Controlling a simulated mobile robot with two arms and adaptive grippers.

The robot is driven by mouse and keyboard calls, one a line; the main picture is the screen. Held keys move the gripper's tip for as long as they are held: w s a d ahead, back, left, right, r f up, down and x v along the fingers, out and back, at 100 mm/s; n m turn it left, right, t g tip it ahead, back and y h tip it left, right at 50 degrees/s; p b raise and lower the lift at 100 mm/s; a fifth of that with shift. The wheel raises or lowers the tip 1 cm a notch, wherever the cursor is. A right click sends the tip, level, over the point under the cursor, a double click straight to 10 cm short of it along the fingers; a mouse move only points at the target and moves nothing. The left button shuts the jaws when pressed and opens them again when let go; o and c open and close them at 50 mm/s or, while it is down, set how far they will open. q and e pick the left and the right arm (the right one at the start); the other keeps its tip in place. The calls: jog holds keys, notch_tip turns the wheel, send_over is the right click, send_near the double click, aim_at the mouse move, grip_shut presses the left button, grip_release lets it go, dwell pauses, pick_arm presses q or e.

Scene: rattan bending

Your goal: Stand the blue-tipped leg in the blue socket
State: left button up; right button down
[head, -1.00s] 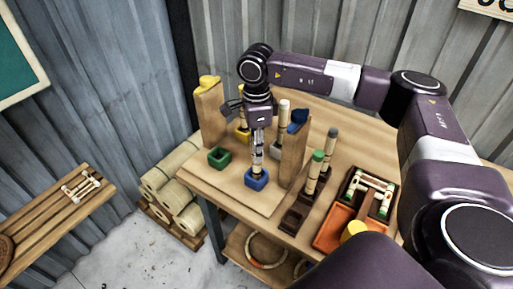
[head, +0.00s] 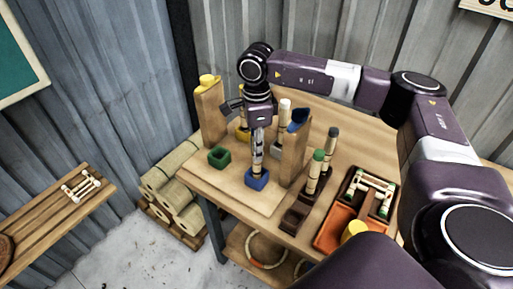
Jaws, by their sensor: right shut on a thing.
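My right gripper (head: 257,147) points straight down over the blue socket (head: 256,180) at the front of the wooden board. It is shut on a slim upright leg (head: 257,163). The leg's lower end is at the blue socket's opening; I cannot tell how deep it sits, and its blue tip does not show. The gripper hides much of the leg. My left gripper is not in view.
A green socket (head: 219,157) stands left of the blue one. Wooden posts with a yellow top (head: 210,112) and a blue top (head: 294,150) flank the gripper. A dark rack holds a green-tipped leg (head: 315,172). An orange tray (head: 336,232) is further right.

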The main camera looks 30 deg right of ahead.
jog(key=shift+f, duration=0.3)
jog(key=c, duration=1.6)
grip_release()
jog(key=shift+r+p, duration=2.4)
jog(key=shift+r, duration=2.2)
jog(key=shift+a+f, duration=0.1)
